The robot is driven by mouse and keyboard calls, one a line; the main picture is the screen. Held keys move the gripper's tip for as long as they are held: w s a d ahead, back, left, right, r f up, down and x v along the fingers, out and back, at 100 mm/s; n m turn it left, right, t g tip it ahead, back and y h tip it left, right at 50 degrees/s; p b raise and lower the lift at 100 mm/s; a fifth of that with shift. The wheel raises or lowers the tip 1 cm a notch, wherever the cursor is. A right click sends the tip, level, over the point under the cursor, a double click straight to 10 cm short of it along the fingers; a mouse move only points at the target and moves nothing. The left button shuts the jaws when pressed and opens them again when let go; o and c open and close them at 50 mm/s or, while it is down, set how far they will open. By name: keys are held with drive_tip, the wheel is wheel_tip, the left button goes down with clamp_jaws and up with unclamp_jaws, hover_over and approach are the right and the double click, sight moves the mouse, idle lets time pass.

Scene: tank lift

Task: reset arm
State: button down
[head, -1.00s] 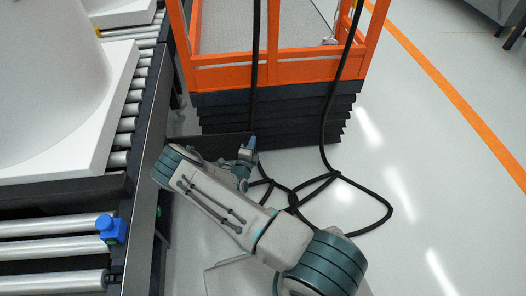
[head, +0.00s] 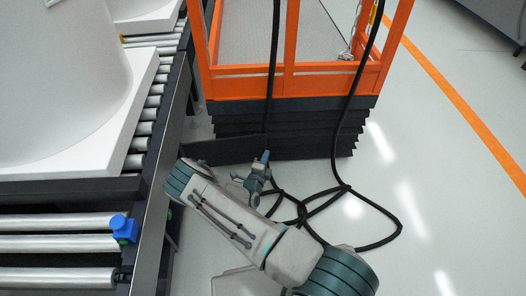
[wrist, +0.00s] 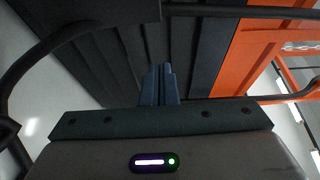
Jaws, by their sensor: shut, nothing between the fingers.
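My gripper (head: 264,158) is in the middle of the head view, in front of the lift's dark stacked base, at the end of my folded grey and teal arm. In the wrist view my gripper's two blue-grey fingers (wrist: 160,82) are together, with nothing between them. The orange-framed lift (head: 290,82) stands just beyond it, and its dark base (head: 300,143) also fills much of the wrist view (wrist: 110,60). I cannot tell the exact gap between the fingers and the base.
A roller conveyor (head: 60,244) with a large white tank (head: 70,80) and a blue knob (head: 123,226) lies at the left. Black cables (head: 385,215) hang from above and loop on the floor beside my arm. Open pale floor (head: 450,220) lies at the right.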

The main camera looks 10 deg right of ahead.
drive_tip(key=s+p, duration=0.2)
drive_tip(key=s, duration=0.8)
drive_tip(key=shift+a+p, duration=0.15)
drive_tip(key=shift+p, duration=0.2)
drive_tip(key=shift+r, duration=0.1)
drive_tip(key=s+d+r+m+g+h+p, duration=0.1)
drive_tip(key=s+d+r+m+g+p, duration=0.3)
drive_tip(key=r+m, duration=0.7)
drive_tip(key=s+r+m+g+h+p, duration=0.15)
drive_tip(key=r+m+g+p, duration=0.5)
drive_tip(key=r, duration=0.85)
drive_tip(key=s+d+r+m+g+h+p, duration=0.15)
drive_tip(key=s+r+m+g+p, duration=0.35)
drive_tip(key=r+m, duration=0.65)
drive_tip(key=s+a+r+m+t+y+p, duration=0.1)
drive_tip(key=s+r+m+y+p, duration=0.3)
drive_tip(key=r, duration=0.7)
drive_tip(key=s+a+r+m+t+y+p, duration=0.1)
drive_tip(key=s+a+r+m+y+p, duration=0.2)
drive_tip(key=r+m, duration=0.5)
drive_tip(key=s+a+r+m+t+y+p, duration=0.1)
drive_tip(key=s+r+m+y+p, duration=0.5)
drive_tip(key=r, duration=1)
drive_tip(key=shift+s+a+r+m+p, duration=0.25)
drive_tip(key=shift+a+m+p, duration=0.35)
drive_tip(key=shift+a+p, duration=0.2)
